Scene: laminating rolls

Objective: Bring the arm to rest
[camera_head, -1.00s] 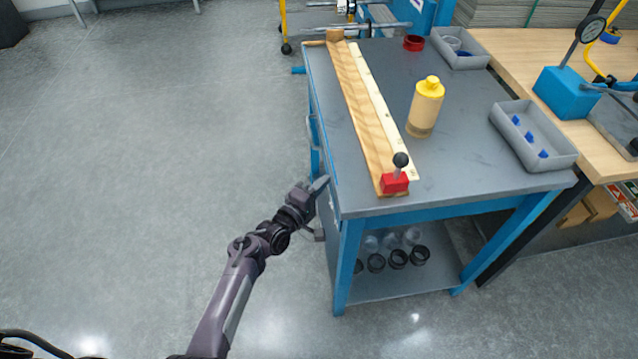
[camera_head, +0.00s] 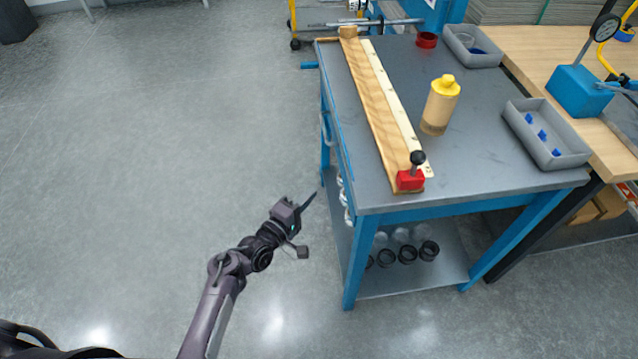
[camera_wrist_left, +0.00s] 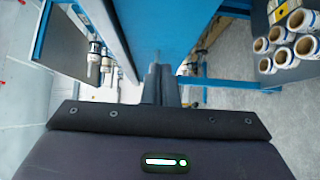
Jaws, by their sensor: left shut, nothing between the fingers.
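My left gripper (camera_head: 309,201) is shut and empty. It is held over open floor, to the left of the blue bench's (camera_head: 470,207) front left leg and below its top, apart from it. In the left wrist view the two closed fingers (camera_wrist_left: 160,82) point at the blue bench frame (camera_wrist_left: 165,25). My right gripper is not in view.
On the bench lie two wooden strips (camera_head: 375,105) with a red clamp (camera_head: 411,180), a yellow-capped bottle (camera_head: 440,105), a red ring (camera_head: 426,40) and a grey bin (camera_head: 575,160). Black rings (camera_head: 407,254) sit on the lower shelf.

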